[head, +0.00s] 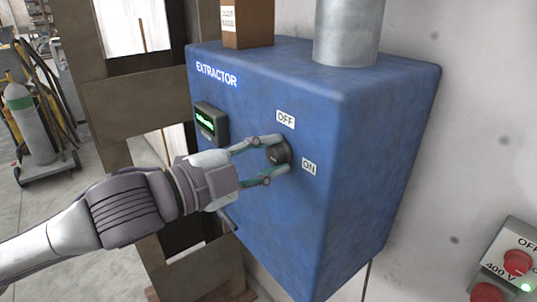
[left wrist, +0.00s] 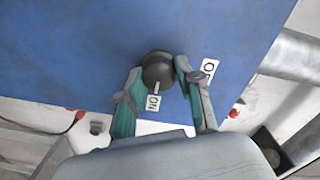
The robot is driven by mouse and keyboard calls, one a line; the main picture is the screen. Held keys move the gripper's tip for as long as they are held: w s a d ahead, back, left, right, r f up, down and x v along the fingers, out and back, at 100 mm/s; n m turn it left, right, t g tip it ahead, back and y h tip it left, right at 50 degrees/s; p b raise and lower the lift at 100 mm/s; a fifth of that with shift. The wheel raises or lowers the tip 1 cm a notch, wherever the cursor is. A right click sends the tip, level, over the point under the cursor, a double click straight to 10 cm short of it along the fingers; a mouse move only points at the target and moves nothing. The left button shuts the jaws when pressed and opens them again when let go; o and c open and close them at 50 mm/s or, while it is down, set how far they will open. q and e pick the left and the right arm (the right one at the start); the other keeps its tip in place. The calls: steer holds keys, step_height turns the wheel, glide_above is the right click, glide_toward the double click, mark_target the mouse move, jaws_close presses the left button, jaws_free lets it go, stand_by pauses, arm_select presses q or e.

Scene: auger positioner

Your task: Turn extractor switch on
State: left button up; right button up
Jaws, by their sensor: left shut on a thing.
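The extractor box (head: 310,110) is a blue wall-mounted cabinet with an EXTRACTOR label and a small lit green display (head: 206,124). Its switch is a dark round knob (head: 279,153) between an OFF label (head: 286,119) above and an ON label (head: 309,167) to the lower right. My left gripper (head: 275,160) is shut on the knob, one finger on each side. In the left wrist view the knob (left wrist: 158,70) sits between the fingertips, and a thin light mark at its edge lies toward the ON label (left wrist: 153,102). My right gripper is not in view.
A 400 V panel with red knobs (head: 517,262) is at lower right. A gas cylinder cart (head: 35,130) stands far left.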

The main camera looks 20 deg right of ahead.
arm_select(q)
steer(key=shift+f, duration=0.1)
jaws_close()
steer(key=o, duration=1.1)
jaws_free()
steer(key=shift+o, duration=0.2)
steer(key=v, duration=1.2)
